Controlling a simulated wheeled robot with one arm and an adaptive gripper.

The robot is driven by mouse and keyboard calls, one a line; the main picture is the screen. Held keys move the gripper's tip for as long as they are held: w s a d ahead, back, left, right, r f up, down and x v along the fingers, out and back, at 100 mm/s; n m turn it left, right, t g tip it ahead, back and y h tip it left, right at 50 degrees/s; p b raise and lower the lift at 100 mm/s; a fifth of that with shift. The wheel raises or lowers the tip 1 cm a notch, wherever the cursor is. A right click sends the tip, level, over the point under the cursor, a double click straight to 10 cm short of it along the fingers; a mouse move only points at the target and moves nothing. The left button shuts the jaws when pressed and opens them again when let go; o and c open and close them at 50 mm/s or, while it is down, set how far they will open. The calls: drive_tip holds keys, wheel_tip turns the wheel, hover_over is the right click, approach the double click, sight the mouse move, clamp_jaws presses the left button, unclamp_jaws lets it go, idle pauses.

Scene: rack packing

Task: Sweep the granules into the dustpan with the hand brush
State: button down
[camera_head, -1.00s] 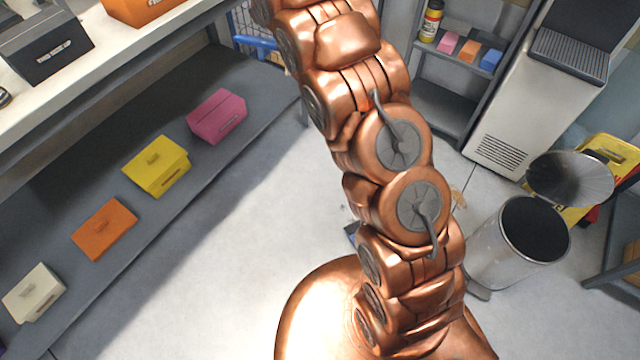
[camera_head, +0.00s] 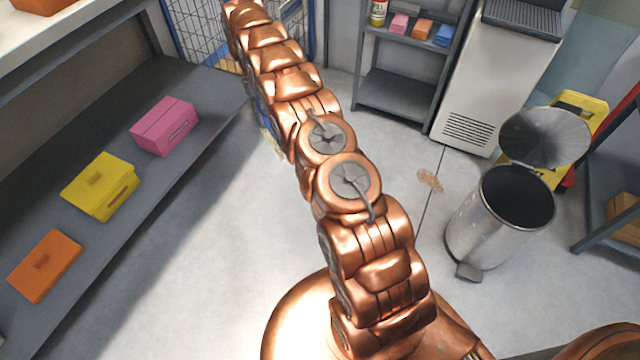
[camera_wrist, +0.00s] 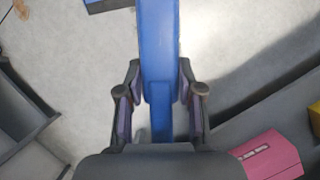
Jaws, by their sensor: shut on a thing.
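In the wrist view my gripper (camera_wrist: 160,82) is shut on a long flat blue handle, which I take for the hand brush (camera_wrist: 158,40). It runs out of the top of that view. In the head view a bit of blue with pale bristles, likely the same brush (camera_head: 272,142), shows left of my arm; my arm hides the gripper. The granules (camera_head: 430,180) lie as a small tan patch on the floor, right of my arm. A brown patch at the wrist view's top left is likely also granules (camera_wrist: 20,9). A blue edge there may be the dustpan (camera_wrist: 104,4).
A steel pedal bin (camera_head: 485,235) stands right of the granules. A grey shelf (camera_head: 395,97) is at the back. The left shelf holds pink (camera_head: 164,126), yellow (camera_head: 100,187) and orange (camera_head: 45,265) boxes. The floor between the left shelf and my arm is clear.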

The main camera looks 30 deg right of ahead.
drive_tip(key=shift+s+d+f+m+t+y+b, duration=0.65)
drive_tip(key=shift+d+f+m+b, duration=1.9)
drive_tip(key=shift+f, duration=4.8)
drive_tip(key=shift+s+d+f+m+t+y+b, duration=0.7)
drive_tip(key=shift+d+f+m+b, duration=1.85)
drive_tip(key=shift+f, duration=4.75)
drive_tip(key=shift+s+d+f+m+t+y+b, duration=0.65)
drive_tip(key=shift+d+f+m+b, duration=1.9)
drive_tip(key=shift+f, duration=4.8)
drive_tip(key=shift+s+d+r+n+g, duration=0.1)
drive_tip(key=shift+s+r+n+g, duration=0.15)
drive_tip(key=shift+s, duration=0.4)
drive_tip(key=shift+s+f+p, duration=0.2)
drive_tip(key=shift+s+p, duration=0.35)
drive_tip(key=shift+s, duration=0.65)
drive_tip(key=shift+s+d+p, duration=0.15)
drive_tip(key=shift+s+p, duration=0.25)
drive_tip(key=shift+s, duration=1.1)
drive_tip(key=s, duration=0.5)
drive_tip(key=shift+s+d, duration=0.15)
drive_tip(key=shift+s, duration=0.25)
drive_tip(key=shift+w+r+p, duration=0.25)
drive_tip(key=shift+r+p, duration=0.2)
drive_tip(key=shift+r, duration=0.45)
drive_tip(key=shift+w+r+p, duration=0.3)
drive_tip(key=shift+r+p, duration=0.1)
drive_tip(key=shift+r, duration=0.5)
drive_tip(key=shift+w+r+p, duration=0.25)
drive_tip(key=shift+r+p, duration=0.2)
drive_tip(key=shift+r, duration=0.45)
